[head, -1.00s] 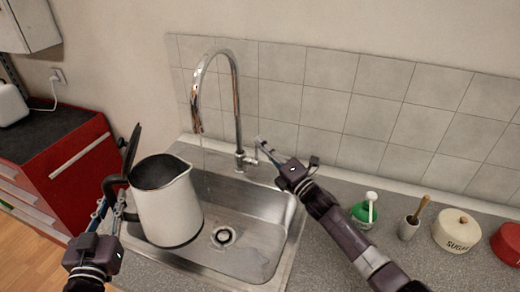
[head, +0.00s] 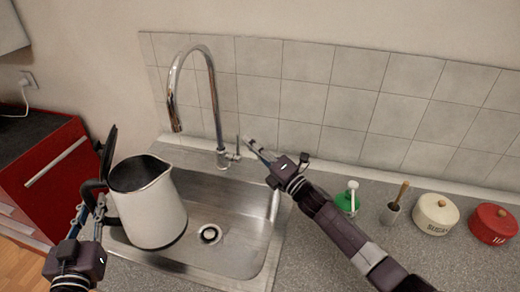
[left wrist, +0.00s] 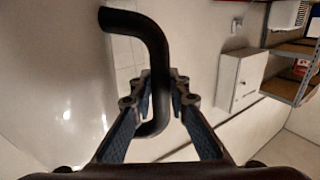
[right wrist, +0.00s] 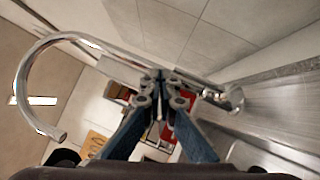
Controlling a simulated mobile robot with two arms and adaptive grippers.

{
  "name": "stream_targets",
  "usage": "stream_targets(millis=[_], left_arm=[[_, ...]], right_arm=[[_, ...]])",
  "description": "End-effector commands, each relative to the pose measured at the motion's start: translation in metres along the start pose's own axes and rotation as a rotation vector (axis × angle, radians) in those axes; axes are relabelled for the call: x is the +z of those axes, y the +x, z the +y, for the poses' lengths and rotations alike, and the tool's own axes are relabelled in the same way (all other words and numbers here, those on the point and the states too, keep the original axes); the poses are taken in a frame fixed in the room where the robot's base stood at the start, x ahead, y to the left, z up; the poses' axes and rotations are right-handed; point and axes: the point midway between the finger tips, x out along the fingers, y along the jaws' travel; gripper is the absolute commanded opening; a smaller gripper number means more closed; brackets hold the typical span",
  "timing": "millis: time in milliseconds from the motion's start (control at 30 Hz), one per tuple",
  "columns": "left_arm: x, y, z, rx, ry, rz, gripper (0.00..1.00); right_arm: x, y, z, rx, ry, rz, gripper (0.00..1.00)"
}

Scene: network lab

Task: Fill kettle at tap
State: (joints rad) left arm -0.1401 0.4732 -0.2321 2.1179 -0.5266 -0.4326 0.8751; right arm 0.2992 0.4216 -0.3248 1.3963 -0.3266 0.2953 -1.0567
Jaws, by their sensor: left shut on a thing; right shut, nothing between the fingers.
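The white kettle (head: 152,212) hangs over the left part of the sink (head: 235,255), slightly tilted, its black lid (head: 108,154) standing open. Its inside is dark and I cannot see a water level. My left gripper (head: 91,212) is shut on its black handle (left wrist: 153,35). The chrome tap (head: 213,100) arches over the sink; its spout end is above and right of the kettle's mouth, and no stream shows. The tap lever (head: 237,147) points up. My right gripper (head: 250,144) is shut and empty, just right of the lever; the tap also shows in the right wrist view (right wrist: 22,85).
On the counter right of the sink stand a green bottle (head: 346,203), a small pot with a brush (head: 391,214), a sugar tin (head: 434,216) and a red tin (head: 492,224). A red cabinet (head: 55,180) is at left. The tiled wall (head: 300,100) is close behind the tap.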

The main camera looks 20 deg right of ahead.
Motion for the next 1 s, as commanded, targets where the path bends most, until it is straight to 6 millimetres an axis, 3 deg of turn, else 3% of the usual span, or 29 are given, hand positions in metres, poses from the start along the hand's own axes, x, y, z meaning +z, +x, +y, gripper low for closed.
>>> stream_targets(millis=[200,467,567,800,1000], left_arm=[[-0.006,0.0,0.001,0.003,-0.005,0.011,0.0],[-0.006,0.0,0.001,0.003,-0.005,0.011,0.0],[-0.005,0.0,0.001,0.003,-0.005,0.011,0.0],[-0.006,0.0,0.001,0.003,-0.005,0.011,0.0],[-0.006,0.0,0.001,0.003,-0.005,0.011,0.0]], right_arm=[[0.002,-0.04,0.01,-0.003,-0.001,0.001,0.0],[0.002,-0.061,0.016,-0.004,0.002,-0.001,0.0],[-0.01,-0.061,0.015,-0.013,0.02,-0.012,0.0],[-0.066,-0.056,0.008,-0.09,0.111,-0.113,0.0],[-0.094,-0.059,0.011,-0.171,0.19,-0.253,0.0]])
